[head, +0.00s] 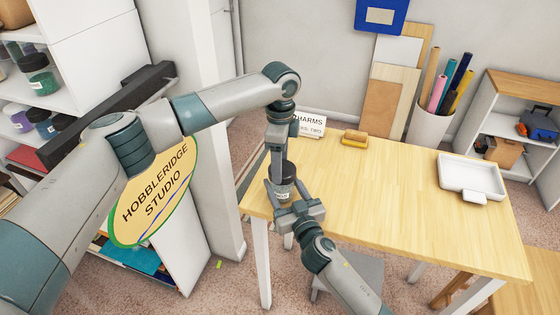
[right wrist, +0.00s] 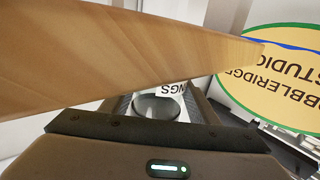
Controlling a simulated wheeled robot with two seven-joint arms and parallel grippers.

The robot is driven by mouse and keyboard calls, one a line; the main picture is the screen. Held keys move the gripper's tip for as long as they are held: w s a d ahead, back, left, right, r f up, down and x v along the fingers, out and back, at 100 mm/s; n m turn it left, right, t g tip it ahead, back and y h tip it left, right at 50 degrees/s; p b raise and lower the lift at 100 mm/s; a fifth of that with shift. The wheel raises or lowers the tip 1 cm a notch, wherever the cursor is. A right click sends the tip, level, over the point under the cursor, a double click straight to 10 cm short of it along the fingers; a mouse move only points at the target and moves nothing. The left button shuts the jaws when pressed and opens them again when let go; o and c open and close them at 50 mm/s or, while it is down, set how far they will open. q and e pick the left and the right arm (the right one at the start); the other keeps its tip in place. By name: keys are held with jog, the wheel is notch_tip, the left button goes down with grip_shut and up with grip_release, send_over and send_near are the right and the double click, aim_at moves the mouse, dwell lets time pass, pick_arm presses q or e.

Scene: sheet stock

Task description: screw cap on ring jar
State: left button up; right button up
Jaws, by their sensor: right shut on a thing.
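The ring jar (head: 282,194) is a small clear jar with a pale label, over the left end of the table in the head view. A dark cap (head: 287,168) shows at its top. My right gripper (head: 284,188) comes from below and is shut on the jar's body. In the right wrist view the jar's round glass end (right wrist: 157,107) and label, reading "NGS", show between the fingers. My left gripper (head: 277,160) points down at the cap from above. Its fingertips overlap the cap, and I cannot tell whether they grip it or whether the cap is seated.
The wooden table (head: 400,200) has free room in its middle. A card sign (head: 311,124), a yellow-brown block (head: 355,138) and a white tray (head: 470,175) stand towards its back and right. An oval studio sign (head: 155,195) stands left of the table.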

pick_arm(q)
jog(key=shift+f, duration=0.1)
jog(key=shift+m, duration=1.2)
jog(key=m, duration=0.4)
jog(key=shift+w+d, duration=0.1)
jog(key=shift+w, duration=0.05)
jog(key=m, duration=0.6)
jog(key=shift+d, duration=0.15)
jog(key=m, duration=0.5)
jog(key=shift+w+d+f+m, duration=0.1)
jog(key=shift+m, duration=0.3)
jog(key=m, duration=0.5)
jog(key=shift+d+m, duration=0.15)
jog(key=shift+m, duration=0.15)
jog(key=o, duration=1)
